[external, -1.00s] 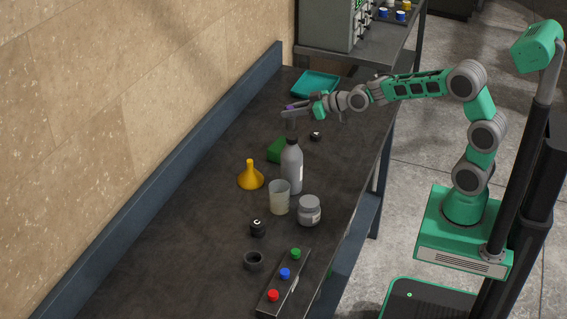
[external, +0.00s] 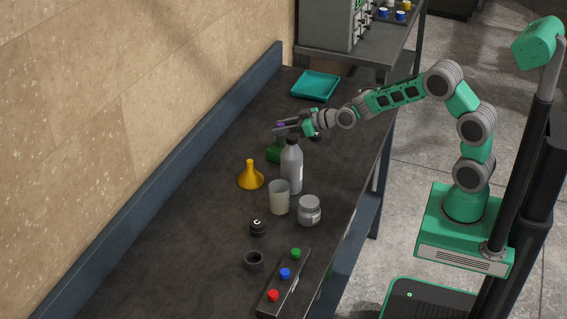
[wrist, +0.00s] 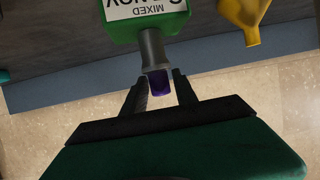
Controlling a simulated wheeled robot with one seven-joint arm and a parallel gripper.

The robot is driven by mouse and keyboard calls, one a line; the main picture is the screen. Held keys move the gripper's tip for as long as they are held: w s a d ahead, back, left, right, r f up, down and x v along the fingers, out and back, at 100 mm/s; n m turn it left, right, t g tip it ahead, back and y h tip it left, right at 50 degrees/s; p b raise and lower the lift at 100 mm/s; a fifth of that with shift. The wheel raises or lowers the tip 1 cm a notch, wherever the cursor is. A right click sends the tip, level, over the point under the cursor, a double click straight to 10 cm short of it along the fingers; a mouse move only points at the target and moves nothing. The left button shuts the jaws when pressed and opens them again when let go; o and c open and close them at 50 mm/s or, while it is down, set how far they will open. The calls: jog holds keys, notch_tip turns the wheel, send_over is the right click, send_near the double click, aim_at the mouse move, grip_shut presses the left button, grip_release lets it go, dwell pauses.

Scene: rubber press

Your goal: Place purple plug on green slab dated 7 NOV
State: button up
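The purple plug (external: 281,124) is between the fingers of my gripper (external: 287,127), which is shut on it and holds it in the air. In the wrist view the plug (wrist: 159,82) shows between the dark fingers (wrist: 161,88). A grey cylinder next to it reaches toward the slab; I cannot tell whether it is part of the plug. A green slab (external: 274,154) lies on the bench below my gripper, partly hidden by the grey bottle. In the wrist view the slab (wrist: 122,31) has a white label, upside down, reading MIXED and NOV; its day number is cut off.
The grey bottle (external: 292,168) with a black cap stands close in front of the slab. A yellow funnel (external: 250,178), a beaker (external: 279,198) and a jar (external: 309,212) are nearby. A teal tray (external: 316,86) lies at the back. The bench's left side is mostly clear.

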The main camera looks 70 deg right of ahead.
jog(key=shift+o, duration=0.9)
jog(key=shift+r+p, duration=0.3)
jog(key=a+b+v, duration=0.1)
jog(key=b+v, duration=0.1)
jog(key=v, duration=0.9)
jog(key=s+a+f+g, duration=0.1)
jog(key=s+a+g, duration=0.1)
jog(key=s, duration=0.7)
jog(key=s+a+f+g, duration=0.1)
jog(key=s+g, duration=0.3)
jog(key=s, duration=0.5)
jog(key=s+a+f+g+h, duration=0.1)
jog(key=s+a+g, duration=0.3)
jog(key=s, duration=0.5)
jog(key=shift+f+m, duration=0.3)
jog(key=shift+f, duration=0.35)
